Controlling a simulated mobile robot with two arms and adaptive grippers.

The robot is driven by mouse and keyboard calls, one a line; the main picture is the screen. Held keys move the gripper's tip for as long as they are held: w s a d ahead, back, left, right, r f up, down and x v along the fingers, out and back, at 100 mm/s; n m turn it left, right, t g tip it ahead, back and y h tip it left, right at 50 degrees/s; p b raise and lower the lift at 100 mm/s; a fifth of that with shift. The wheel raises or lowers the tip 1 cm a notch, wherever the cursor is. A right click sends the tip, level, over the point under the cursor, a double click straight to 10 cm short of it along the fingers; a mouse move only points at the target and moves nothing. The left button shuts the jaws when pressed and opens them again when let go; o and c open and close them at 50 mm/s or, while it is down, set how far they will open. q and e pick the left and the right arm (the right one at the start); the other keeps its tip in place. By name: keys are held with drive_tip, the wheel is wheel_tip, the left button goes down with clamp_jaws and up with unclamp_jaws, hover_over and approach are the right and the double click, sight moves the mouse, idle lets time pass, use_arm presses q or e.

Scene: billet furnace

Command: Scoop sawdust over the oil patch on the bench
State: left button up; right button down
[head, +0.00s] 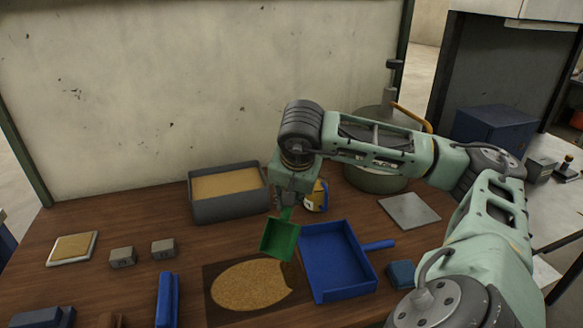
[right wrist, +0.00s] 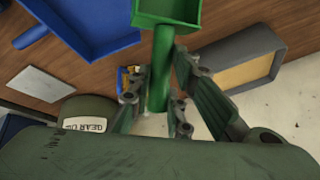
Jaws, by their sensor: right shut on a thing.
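My right gripper (head: 288,205) is shut on the handle of a green scoop (head: 279,241). The right wrist view shows the handle between its fingers (right wrist: 155,112). The scoop hangs tilted above the bench, and no sawdust shows in its pan. Below and left of it, an oval layer of sawdust (head: 248,286) lies on a dark rectangular patch (head: 213,272) of the bench. Dark surface shows around the oval and at a notch in its right edge. A grey bin (head: 230,211) holding sawdust (head: 226,184) stands behind the scoop. My left gripper is not in view.
A blue dustpan (head: 340,262) lies right of the sawdust, close to the scoop. A blue brush-like bar (head: 167,299), small grey blocks (head: 122,257) and a tray (head: 73,248) lie left. A grey plate (head: 410,211) and a large round container (head: 376,179) stand right.

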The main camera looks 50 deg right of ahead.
drive_tip(key=shift+d, duration=0.1)
drive_tip(key=shift+w+d+f+y+b, duration=0.15)
drive_tip(key=shift+d+f+y+b, duration=0.2)
drive_tip(key=shift+d+f+y, duration=0.1)
drive_tip(key=shift+w+d+f+g+y, duration=0.15)
drive_tip(key=shift+d+f+g+y, duration=0.25)
drive_tip(key=shift+d+y, duration=0.1)
drive_tip(key=shift+d, duration=0.1)
drive_tip(key=shift+w+d+f+m+g+y+p, duration=0.15)
drive_tip(key=shift+w+d+f+g+y+p, duration=0.1)
drive_tip(key=shift+d+f+y+p, duration=0.55)
drive_tip(key=shift+w+d+f+m+g+y+p, duration=0.2)
drive_tip(key=shift+d+f+g+y+p, duration=0.35)
drive_tip(key=shift+y, duration=0.55)
drive_tip(key=shift+w+d+f+m+y+p, duration=0.2)
drive_tip(key=shift+d+f+y+p, duration=0.25)
drive_tip(key=shift+d+y, duration=0.45)
drive_tip(key=shift+a+r, duration=0.1)
